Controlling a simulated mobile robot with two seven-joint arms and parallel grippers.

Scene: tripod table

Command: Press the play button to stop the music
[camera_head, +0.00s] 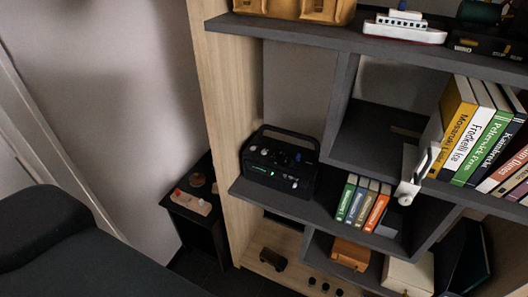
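A black music player (280,163) with a carry handle stands on the middle shelf of a wooden-sided shelf unit. Its top and front carry several knobs and small pale buttons, and a small green light glows on it. The controls are too small to tell which one is the play button. Nothing touches the player. Neither of my grippers shows in the head view.
Small books (362,202) stand right of the player, with larger books (480,135) further right. A white hooked object (412,180) sits at the shelf edge. A toy boat (405,27) is above. A dark side table (199,226) stands left. A dark, rounded shape (45,228) fills the lower left.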

